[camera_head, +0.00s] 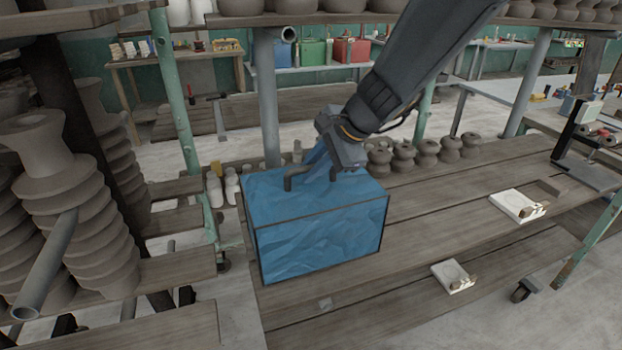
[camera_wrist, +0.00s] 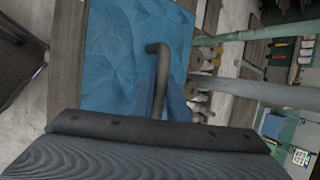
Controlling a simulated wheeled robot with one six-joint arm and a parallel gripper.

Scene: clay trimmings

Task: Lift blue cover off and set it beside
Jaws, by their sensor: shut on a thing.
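The blue cover (camera_head: 318,235) is a box-shaped, crinkled blue sheet with dark edges, standing upright on the wooden plank table (camera_head: 420,235). A dark bent handle (camera_head: 300,178) rises from its top. My gripper (camera_head: 318,165) comes down from the upper right onto the top of the cover, with its blue fingers shut on the handle. In the wrist view the handle (camera_wrist: 158,65) stands between the two fingers, and the cover's blue top (camera_wrist: 120,60) lies beyond. Whatever is under the cover is hidden. I cannot tell whether its lower edge is clear of the planks.
Clay pots (camera_head: 448,149) stand in a row behind the cover at right. Two white pieces (camera_head: 517,205) (camera_head: 454,276) lie on the planks to the right, with bare wood between them and the cover. Tall stacked clay pieces (camera_head: 70,215) stand at left.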

